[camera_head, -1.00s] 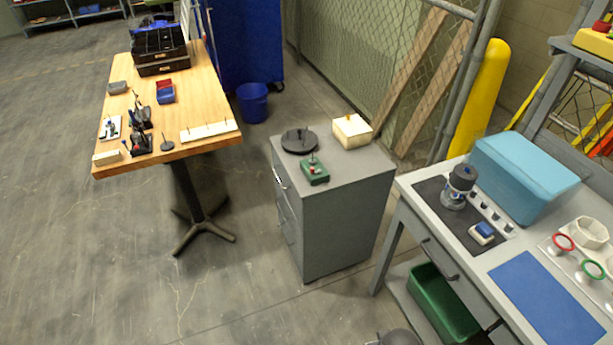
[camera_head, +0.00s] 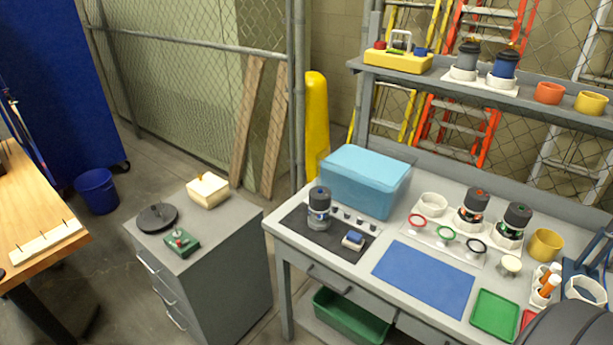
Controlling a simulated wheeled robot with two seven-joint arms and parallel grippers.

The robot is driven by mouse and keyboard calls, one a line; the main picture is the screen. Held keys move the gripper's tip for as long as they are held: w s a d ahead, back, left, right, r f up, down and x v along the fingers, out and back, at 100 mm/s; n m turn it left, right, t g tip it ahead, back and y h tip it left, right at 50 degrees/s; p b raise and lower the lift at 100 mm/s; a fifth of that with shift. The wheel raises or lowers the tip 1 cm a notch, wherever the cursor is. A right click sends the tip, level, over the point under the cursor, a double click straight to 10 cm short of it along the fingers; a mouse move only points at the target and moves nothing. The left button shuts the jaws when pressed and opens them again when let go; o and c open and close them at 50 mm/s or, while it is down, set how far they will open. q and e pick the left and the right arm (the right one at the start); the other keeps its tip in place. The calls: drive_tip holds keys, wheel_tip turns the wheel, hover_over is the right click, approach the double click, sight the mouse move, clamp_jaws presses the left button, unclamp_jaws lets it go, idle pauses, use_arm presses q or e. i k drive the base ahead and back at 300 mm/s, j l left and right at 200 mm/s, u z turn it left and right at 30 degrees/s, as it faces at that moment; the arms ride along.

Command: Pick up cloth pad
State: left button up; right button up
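No item is clearly recognisable as the cloth pad. A small white block with a blue top (camera_head: 354,240) sits on the dark mat (camera_head: 292,222) at the left of the grey workbench. A flat blue sheet (camera_head: 424,278) lies on the middle of the bench. I cannot tell whether either one is the cloth pad. Neither of my grippers shows. A dark rounded shape at the lower right corner seems to be part of my arm.
A grey-capped jar (camera_head: 319,208) and a light blue box (camera_head: 366,180) stand near the small block. Coloured rings, jars and a green tray (camera_head: 494,314) fill the right side. A shelf (camera_head: 450,83) overhangs the back. A grey drawer cabinet (camera_head: 212,262) stands left.

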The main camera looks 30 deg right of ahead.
sight(354, 240)
drive_tip(key=k+l+z, duration=0.1)
drive_tip(key=z, duration=1.05)
